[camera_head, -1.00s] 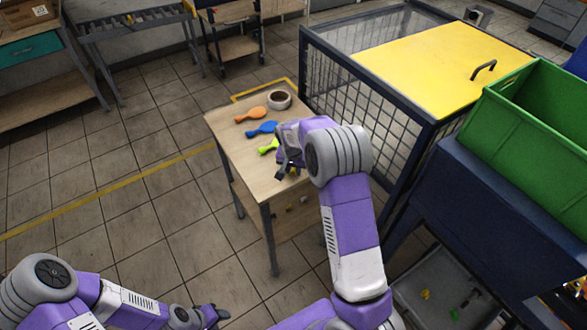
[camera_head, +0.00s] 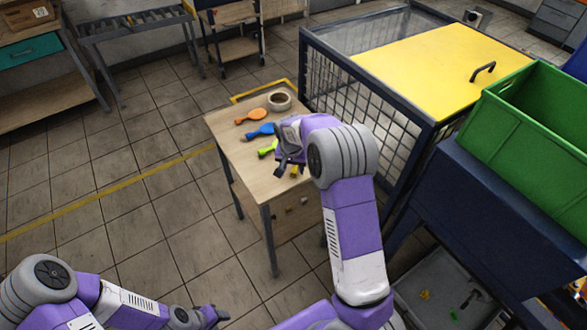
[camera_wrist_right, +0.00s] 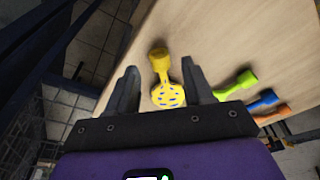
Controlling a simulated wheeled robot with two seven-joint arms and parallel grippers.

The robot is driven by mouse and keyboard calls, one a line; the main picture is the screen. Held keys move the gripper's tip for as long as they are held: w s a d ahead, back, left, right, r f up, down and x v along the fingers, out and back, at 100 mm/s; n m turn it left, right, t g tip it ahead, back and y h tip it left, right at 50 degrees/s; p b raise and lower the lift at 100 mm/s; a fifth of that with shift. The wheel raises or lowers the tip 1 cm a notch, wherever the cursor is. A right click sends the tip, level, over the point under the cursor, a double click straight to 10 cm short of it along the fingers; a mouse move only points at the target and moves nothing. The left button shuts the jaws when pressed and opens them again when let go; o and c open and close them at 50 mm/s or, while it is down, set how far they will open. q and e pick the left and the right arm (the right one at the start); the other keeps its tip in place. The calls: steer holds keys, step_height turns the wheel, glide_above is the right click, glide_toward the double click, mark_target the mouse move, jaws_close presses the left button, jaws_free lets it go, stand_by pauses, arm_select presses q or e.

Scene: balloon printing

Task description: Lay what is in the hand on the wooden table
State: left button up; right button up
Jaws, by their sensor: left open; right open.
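A yellow balloon with blue marks (camera_wrist_right: 168,88) lies on the wooden table (camera_wrist_right: 230,40), between the spread fingers of my right gripper (camera_wrist_right: 160,80) in the right wrist view. The fingers stand apart from it on both sides. In the head view only a bit of the yellow balloon (camera_head: 294,171) shows beside my right gripper (camera_head: 288,167), over the front right part of the wooden table (camera_head: 240,150). My left gripper (camera_head: 212,316) is low at the bottom of the head view, open and empty, away from the table.
An orange balloon (camera_head: 251,117), a blue balloon (camera_head: 260,131) and a green balloon (camera_head: 267,149) lie in a row on the table. A brown-filled round bowl or roll (camera_head: 279,100) stands at the back. A mesh cage with a yellow lid (camera_head: 430,70) and a green crate (camera_head: 530,130) are at right.

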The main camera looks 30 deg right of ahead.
arm_select(q)
steer(key=shift+r+p, duration=0.55)
steer(key=shift+r, duration=0.15)
arm_select(e)
step_height(320, 180, up, 9)
steer(key=s+a, duration=0.1)
steer(key=shift+s, duration=0.25)
arm_select(q)
steer(key=shift+s, duration=0.1)
arm_select(e)
steer(key=shift+a, duration=0.1)
